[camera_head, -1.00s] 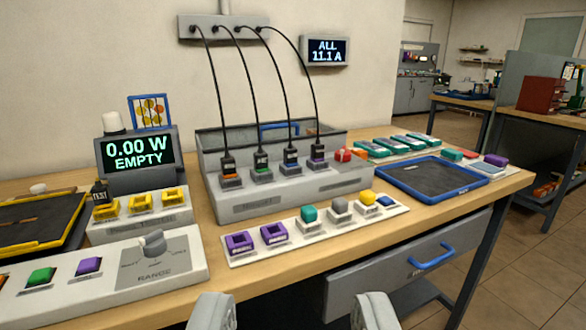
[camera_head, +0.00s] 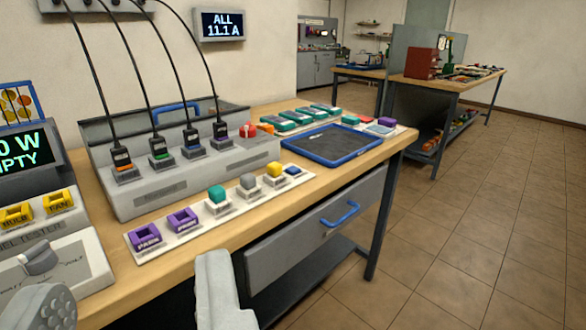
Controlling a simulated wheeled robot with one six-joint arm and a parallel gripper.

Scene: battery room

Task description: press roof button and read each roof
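A pale strip (camera_head: 160,244) along the bench front carries two purple sockets (camera_head: 145,236), then teal (camera_head: 217,195), grey (camera_head: 248,182) and yellow (camera_head: 275,171) buttons and a small blue piece (camera_head: 292,171). I cannot read a roof label on any button. A wall display (camera_head: 219,25) reads "ALL 11.1 A". Four cables run down to plugs in a grey unit (camera_head: 150,186) behind the strip; a red knob (camera_head: 248,130) is at its right end. My gripper (camera_head: 131,285) is open and empty at the bottom of the view, in front of the strip and apart from it.
A blue-rimmed tray (camera_head: 310,164) and several teal blocks (camera_head: 298,117) lie on the bench's right part. A drawer with a blue handle (camera_head: 341,216) is below. The tester display (camera_head: 22,150) is cut off at left. Clear tiled floor (camera_head: 470,220) lies right.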

